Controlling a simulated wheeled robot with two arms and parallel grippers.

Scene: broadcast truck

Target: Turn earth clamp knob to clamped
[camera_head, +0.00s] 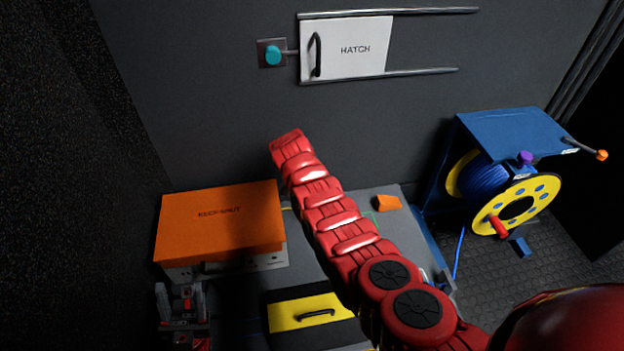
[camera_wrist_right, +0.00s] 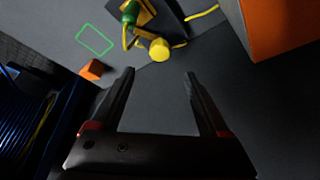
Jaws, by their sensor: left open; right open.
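In the right wrist view, a round yellow knob (camera_wrist_right: 159,49) sits beside a dark block (camera_wrist_right: 158,17) with a green part (camera_wrist_right: 130,12) and yellow cable on it. It looks like the earth clamp knob; I cannot read its setting. My right gripper (camera_wrist_right: 160,74) is open and empty, with its fingers pointing towards the knob and apart from it. In the head view my red right arm covers that part of the bench, and the knob and right gripper are hidden. My left gripper (camera_head: 180,294) is open and empty at the lower left, in front of the orange box.
An orange-lidded box (camera_head: 220,222) stands left on the grey bench (camera_head: 383,190). An orange wedge (camera_head: 388,202) lies near a green outline (camera_wrist_right: 95,40).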

